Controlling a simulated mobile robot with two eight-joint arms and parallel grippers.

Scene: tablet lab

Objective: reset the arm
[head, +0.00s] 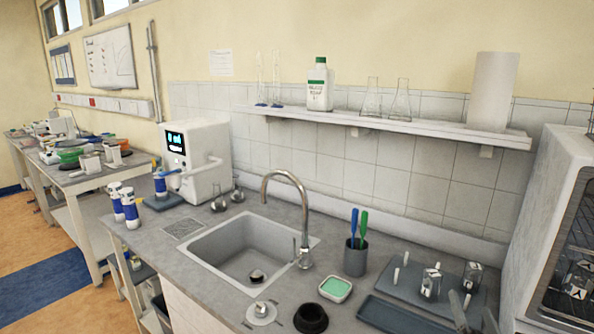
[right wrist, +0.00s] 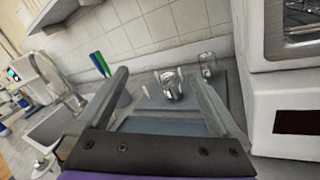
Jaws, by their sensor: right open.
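My right gripper (head: 472,306) shows at the lower right of the head view, above the front of the counter beside the drying rack. In the right wrist view, the two grey fingers of my right gripper (right wrist: 157,76) are wide apart with nothing between them. They point toward the drying rack and its glass beakers, which stand beyond the tips. My left gripper is in neither view.
A grey drying rack (head: 405,279) holds upturned glass beakers (head: 431,283). A blue-grey tray (head: 395,318) lies in front. A brush cup (head: 355,258), tap (head: 303,215) and sink (head: 215,252) are to the left. A white cabinet (head: 540,220) bounds the right.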

